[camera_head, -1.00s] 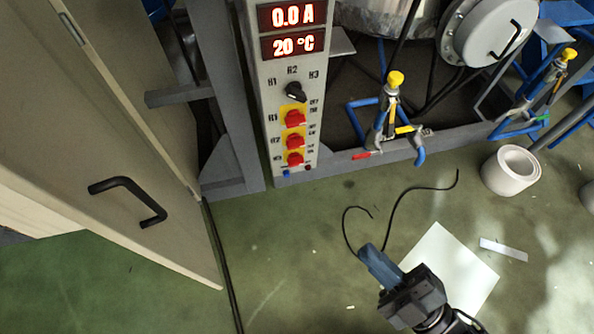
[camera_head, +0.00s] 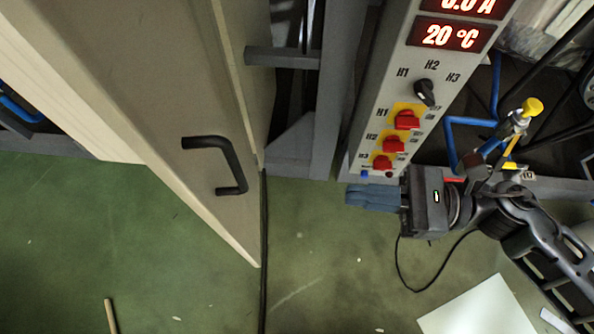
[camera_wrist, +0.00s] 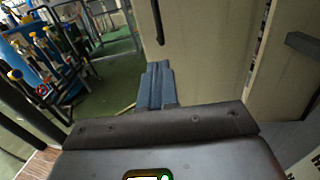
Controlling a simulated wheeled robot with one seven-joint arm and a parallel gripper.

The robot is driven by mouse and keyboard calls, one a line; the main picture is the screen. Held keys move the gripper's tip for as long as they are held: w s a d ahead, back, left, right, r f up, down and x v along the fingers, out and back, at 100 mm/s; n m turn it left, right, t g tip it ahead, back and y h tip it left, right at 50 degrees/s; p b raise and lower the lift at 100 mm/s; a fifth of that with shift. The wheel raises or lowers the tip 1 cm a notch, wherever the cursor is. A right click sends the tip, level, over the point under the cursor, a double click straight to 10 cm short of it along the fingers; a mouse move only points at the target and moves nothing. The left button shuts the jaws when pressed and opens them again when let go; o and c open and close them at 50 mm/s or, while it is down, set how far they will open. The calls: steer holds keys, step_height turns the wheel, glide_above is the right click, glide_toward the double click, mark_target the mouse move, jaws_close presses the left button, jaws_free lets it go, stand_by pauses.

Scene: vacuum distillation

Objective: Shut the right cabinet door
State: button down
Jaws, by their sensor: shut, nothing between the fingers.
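The cabinet door (camera_head: 187,98) is a beige panel standing ajar at the left of the head view, with a black bar handle (camera_head: 232,165) near its lower edge. The door (camera_wrist: 205,50) also shows in the wrist view, ahead of and to the right of my fingers, with the lower part of its handle (camera_wrist: 158,22) at the top. My gripper (camera_head: 350,196) is shut and empty. Its blue fingers point left toward the door, and in the head view they are well apart from the handle. The fingers (camera_wrist: 156,68) stand together in the wrist view.
A grey control panel (camera_head: 398,100) with red switches and a 20 °C display stands just behind my gripper. A grey frame (camera_head: 300,145) stands between door and panel. White paper (camera_head: 485,308) and a black cable (camera_head: 405,285) lie on the green floor.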

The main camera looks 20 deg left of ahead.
mark_target(246, 184)
steer(key=x, duration=1.4)
steer(key=shift+r+p, duration=0.1)
steer(key=shift+p, duration=0.25)
